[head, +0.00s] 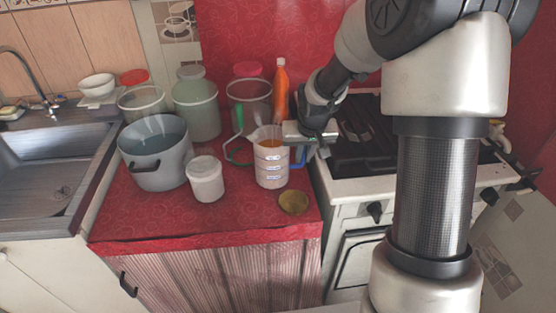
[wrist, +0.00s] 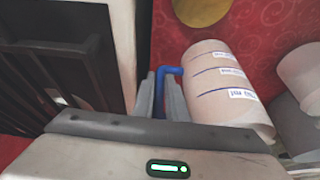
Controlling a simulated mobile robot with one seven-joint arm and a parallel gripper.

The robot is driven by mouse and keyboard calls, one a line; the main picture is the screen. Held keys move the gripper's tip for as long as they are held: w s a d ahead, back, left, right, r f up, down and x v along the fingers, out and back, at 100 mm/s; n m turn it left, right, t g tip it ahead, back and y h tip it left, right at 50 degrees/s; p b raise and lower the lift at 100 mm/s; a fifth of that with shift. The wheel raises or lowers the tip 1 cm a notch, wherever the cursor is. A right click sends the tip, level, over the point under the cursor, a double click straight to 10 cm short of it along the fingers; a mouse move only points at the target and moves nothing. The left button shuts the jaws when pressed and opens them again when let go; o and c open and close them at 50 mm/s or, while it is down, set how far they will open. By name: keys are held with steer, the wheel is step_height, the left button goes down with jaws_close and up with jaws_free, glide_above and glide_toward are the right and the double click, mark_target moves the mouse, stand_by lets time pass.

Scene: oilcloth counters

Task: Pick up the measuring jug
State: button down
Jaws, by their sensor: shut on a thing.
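The measuring jug (head: 271,165) is a pale container with blue lines, white labels and a blue handle. It stands upright on the red counter in the head view, and its side fills the middle right of the wrist view (wrist: 217,88). My gripper (head: 313,150) is at the jug's right side in the head view. In the wrist view its two fingers (wrist: 160,97) are closed around the blue handle (wrist: 172,71). I cannot tell whether the jug's base touches the counter.
A grey pot (head: 155,155), a white tub (head: 206,180) and several large jars crowd the counter left of and behind the jug. An orange bottle (head: 281,90) stands behind. A yellowish bowl (head: 293,202) lies in front. The stove (head: 360,160) is at the right, the sink (head: 50,170) at the left.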

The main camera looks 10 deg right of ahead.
steer(key=shift+s+f, duration=0.1)
steer(key=shift+f, duration=0.05)
steer(key=shift+r, duration=0.5)
steer(key=r+p, duration=0.1)
steer(key=r, duration=0.3)
steer(key=r+p, duration=0.1)
steer(key=r, duration=0.4)
steer(key=shift+w+r, duration=0.2)
steer(key=shift+r, duration=0.05)
